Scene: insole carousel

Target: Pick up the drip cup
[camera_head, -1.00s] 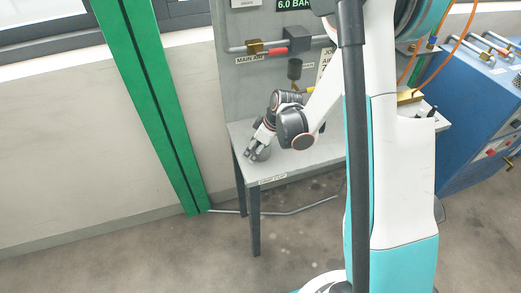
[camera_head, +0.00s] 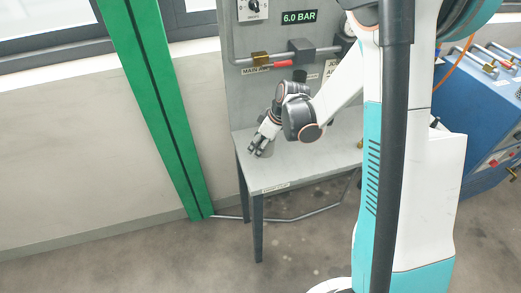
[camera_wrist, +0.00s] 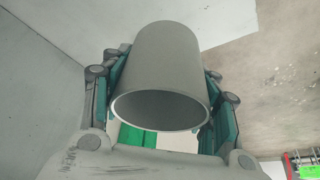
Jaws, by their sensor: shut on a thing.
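The drip cup is a plain grey cylinder. In the wrist view the drip cup (camera_wrist: 160,62) fills the middle, its round open rim facing the camera. My gripper (camera_head: 262,150) is at the left part of the grey bench, low over its top. In the wrist view the teal-padded fingers of my gripper (camera_wrist: 162,98) close on the cup from both sides. In the head view the cup (camera_head: 268,151) shows only as a small grey patch beside the fingers. I cannot tell there whether it touches the bench top.
The grey bench (camera_head: 285,172) stands against a panel (camera_head: 262,95) with a pipe, a red-handled valve (camera_head: 284,64) and a "6.0 BAR" display (camera_head: 299,16). A green post (camera_head: 160,110) leans at the left. A blue cabinet (camera_head: 490,120) stands at the right.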

